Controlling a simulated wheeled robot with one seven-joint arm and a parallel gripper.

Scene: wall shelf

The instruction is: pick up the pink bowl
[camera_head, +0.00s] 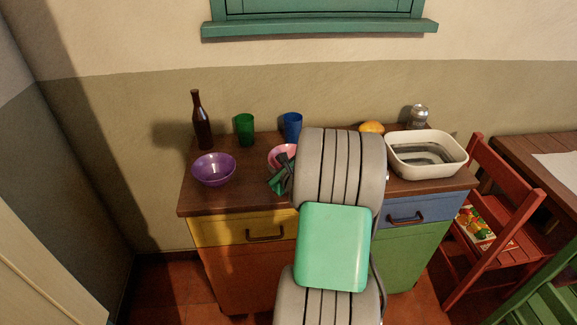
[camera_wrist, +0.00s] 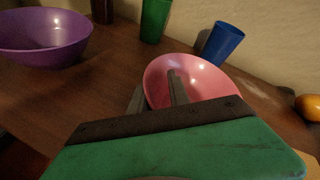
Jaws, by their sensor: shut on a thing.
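The pink bowl (camera_head: 281,154) is on the wooden cabinet top, partly hidden behind my arm in the head view. In the wrist view the pink bowl (camera_wrist: 192,80) is tilted, its open side facing the camera. My gripper (camera_wrist: 155,88) is shut on the bowl's near left wall, with one finger inside the bowl and the other outside. My gripper also shows at the bowl in the head view (camera_head: 285,167), mostly hidden by my arm. Whether the bowl's base touches the top cannot be told.
A purple bowl (camera_head: 214,169) stands left, with a brown bottle (camera_head: 201,121), a green cup (camera_head: 245,130) and a blue cup (camera_head: 292,127) behind. An orange fruit (camera_head: 371,128), a white basin (camera_head: 426,166) and a jar (camera_head: 418,117) are right. A red chair (camera_head: 497,205) stands beside the cabinet.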

